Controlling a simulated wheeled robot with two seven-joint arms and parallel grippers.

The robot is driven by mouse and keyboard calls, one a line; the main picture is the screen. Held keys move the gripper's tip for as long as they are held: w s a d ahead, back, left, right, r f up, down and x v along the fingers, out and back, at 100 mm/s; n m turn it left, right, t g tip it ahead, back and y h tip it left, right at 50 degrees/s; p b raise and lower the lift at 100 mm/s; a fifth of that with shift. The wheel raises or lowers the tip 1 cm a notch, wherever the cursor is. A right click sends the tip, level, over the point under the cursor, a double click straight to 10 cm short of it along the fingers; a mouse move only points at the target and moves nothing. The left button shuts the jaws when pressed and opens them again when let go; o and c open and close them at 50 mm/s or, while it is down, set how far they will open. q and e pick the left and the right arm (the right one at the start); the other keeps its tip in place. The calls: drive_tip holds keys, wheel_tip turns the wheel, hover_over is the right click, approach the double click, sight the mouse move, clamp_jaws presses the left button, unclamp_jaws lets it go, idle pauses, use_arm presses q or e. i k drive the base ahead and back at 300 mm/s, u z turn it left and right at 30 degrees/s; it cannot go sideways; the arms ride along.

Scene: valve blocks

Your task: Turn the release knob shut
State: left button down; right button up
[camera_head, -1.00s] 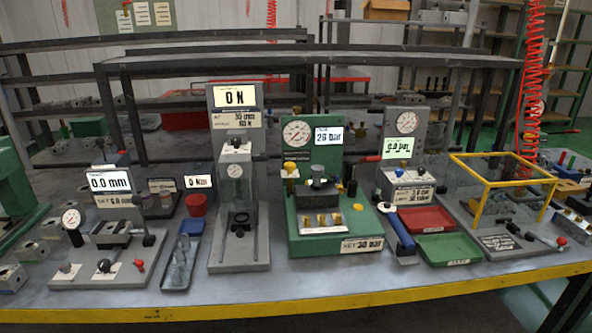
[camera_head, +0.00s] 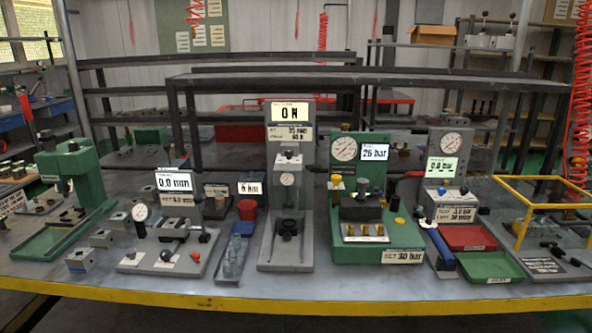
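The green test stand (camera_head: 376,250) stands right of the middle of the bench. It carries a round gauge (camera_head: 344,148), a display (camera_head: 374,152) reading about 25 or 26 bar, and a plate marked 30 bar. A yellow knob (camera_head: 336,182) sits at its upper left, and a dark block (camera_head: 361,207) is mounted in its middle. A small yellow knob or cap (camera_head: 399,221) shows at its right. I cannot tell which of these is the release knob, or whether it is open. Neither gripper is in view.
A grey press (camera_head: 285,258) with a 0 N display stands just left of the green stand. A blue-handled tool (camera_head: 441,247), a red tray (camera_head: 467,238) and a green tray (camera_head: 490,266) lie to its right. The yellow-edged bench front (camera_head: 300,304) is clear.

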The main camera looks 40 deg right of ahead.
sight(335, 179)
drive_tip(key=i, duration=0.6)
drive_tip(key=z, duration=0.8)
